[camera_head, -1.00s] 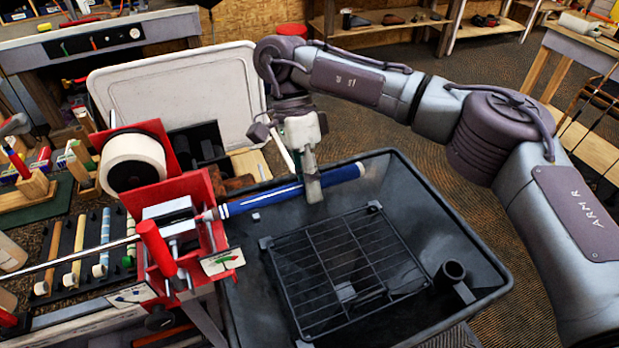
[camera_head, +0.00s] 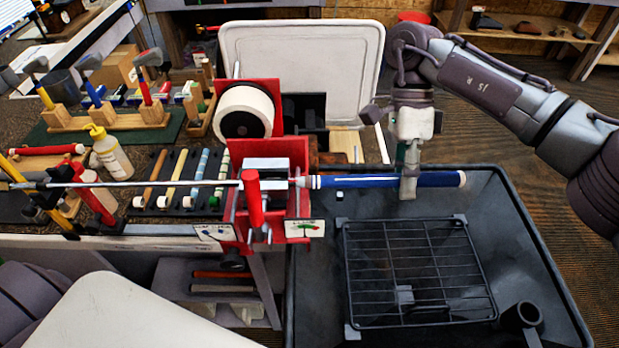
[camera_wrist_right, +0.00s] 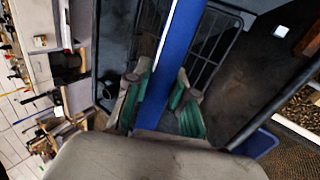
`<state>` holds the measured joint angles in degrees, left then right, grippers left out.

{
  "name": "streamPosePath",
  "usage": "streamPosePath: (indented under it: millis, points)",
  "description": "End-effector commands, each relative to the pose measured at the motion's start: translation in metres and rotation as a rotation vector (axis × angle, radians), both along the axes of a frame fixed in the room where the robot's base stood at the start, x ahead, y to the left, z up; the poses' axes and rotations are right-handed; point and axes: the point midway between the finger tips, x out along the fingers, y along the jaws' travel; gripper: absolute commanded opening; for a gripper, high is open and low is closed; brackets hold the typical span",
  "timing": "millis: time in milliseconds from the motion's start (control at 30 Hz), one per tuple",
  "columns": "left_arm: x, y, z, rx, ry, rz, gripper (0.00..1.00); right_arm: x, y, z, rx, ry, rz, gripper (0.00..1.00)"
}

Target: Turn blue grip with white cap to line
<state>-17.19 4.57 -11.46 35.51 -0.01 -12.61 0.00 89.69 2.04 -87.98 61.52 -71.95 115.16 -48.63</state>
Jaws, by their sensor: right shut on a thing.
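The blue grip (camera_head: 433,180) sits on the end of a club shaft (camera_head: 150,184) and points right over a black tub. It has white markings near the vise, and its far right end looks pale. It also shows in the right wrist view (camera_wrist_right: 178,50). My right gripper (camera_head: 409,184) comes down from above and is shut on the grip right of its middle. In the right wrist view its green-padded fingers (camera_wrist_right: 160,92) stand on both sides of the grip. My left gripper is out of view.
A red vise (camera_head: 270,160) holds the shaft, with a white tape roll (camera_head: 246,110) behind it. The black tub (camera_head: 560,270) holds a wire rack (camera_head: 415,270).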

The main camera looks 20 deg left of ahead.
Motion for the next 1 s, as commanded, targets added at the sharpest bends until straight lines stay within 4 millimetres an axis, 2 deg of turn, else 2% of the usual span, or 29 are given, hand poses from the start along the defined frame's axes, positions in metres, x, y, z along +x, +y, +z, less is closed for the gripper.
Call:
streamPosePath:
  millis: [33, 67, 200, 567, 900, 1000]
  points:
    - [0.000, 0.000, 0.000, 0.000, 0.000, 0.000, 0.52, 0.000, 0.000, 0.000, 0.000, 0.000, 0.000, 0.00]
    - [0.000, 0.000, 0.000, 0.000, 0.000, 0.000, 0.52, 0.000, 0.000, 0.000, 0.000, 0.000, 0.000, 0.28]
    - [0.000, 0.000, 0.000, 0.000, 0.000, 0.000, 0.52, 0.000, 0.000, 0.000, 0.000, 0.000, 0.000, 0.52]
    - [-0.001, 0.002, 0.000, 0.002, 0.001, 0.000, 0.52, 0.002, 0.001, 0.003, 0.000, -0.001, 0.001, 0.53]
    - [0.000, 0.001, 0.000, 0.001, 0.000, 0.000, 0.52, 0.026, 0.011, 0.048, -0.004, -0.008, -0.003, 0.53]
    - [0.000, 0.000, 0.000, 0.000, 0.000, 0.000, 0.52, 0.029, 0.012, 0.054, -0.007, -0.001, -0.001, 0.53]
